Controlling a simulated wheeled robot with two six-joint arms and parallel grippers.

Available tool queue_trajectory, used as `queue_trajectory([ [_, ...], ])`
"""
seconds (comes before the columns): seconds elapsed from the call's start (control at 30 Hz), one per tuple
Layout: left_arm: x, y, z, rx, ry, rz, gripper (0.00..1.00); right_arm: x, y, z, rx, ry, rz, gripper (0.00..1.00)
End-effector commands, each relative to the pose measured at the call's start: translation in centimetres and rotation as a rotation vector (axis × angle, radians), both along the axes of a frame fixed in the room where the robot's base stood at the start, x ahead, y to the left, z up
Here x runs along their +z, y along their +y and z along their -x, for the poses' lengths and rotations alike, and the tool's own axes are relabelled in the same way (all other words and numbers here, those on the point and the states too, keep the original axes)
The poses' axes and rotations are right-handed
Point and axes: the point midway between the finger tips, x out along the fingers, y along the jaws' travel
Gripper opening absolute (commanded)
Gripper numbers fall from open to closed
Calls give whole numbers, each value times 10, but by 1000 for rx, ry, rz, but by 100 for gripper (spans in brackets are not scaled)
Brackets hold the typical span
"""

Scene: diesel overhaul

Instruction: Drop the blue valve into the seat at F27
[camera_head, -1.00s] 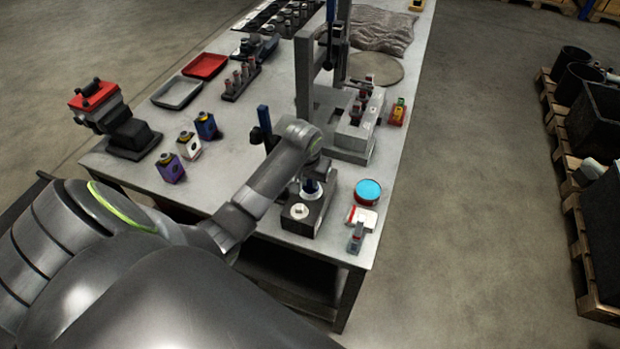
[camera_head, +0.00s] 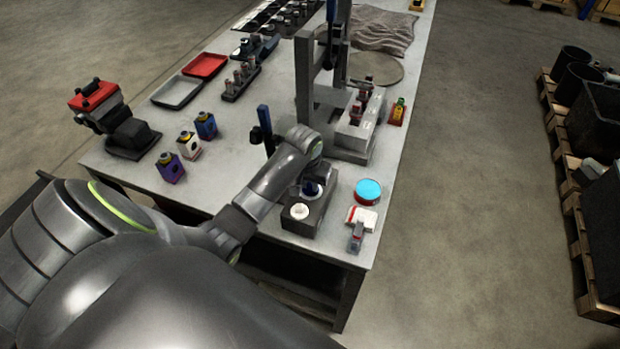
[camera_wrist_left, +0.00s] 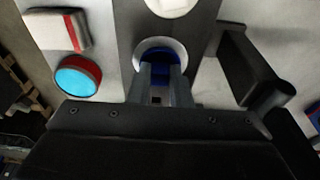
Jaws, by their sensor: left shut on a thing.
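My left gripper (camera_wrist_left: 160,84) is shut on the blue valve (camera_wrist_left: 160,55); its two fingers close on it from below in the left wrist view. The blue valve (camera_head: 311,188) sits within a pale ring-shaped seat (camera_wrist_left: 178,45) on a dark block (camera_head: 322,212). I cannot tell how deep the valve is in the seat. A second, white round seat (camera_head: 300,211) is on the same block, nearer the table's front edge. No F27 label can be read. My left arm's wrist partly hides the block's back. My right gripper is not in view.
A blue-topped round tin (camera_head: 368,191), a red-white box (camera_head: 361,218) and a small grey tool (camera_head: 356,238) stand right of the block. A grey press frame (camera_head: 304,80) rises behind.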

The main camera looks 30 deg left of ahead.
Motion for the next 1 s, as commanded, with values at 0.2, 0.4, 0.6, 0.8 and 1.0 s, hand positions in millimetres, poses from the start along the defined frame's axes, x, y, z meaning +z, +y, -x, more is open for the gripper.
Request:
queue_trajectory([
  [0.2,-1,0,0,0,0,0,0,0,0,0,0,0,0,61],
  [0.4,-1,0,0,0,0,0,39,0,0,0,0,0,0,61],
  [0.6,-1,0,0,0,0,0,43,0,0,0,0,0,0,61],
  [0.8,-1,0,0,0,1,0,61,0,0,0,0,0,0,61],
  [1.0,-1,0,0,0,1,0,61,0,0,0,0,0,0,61],
])
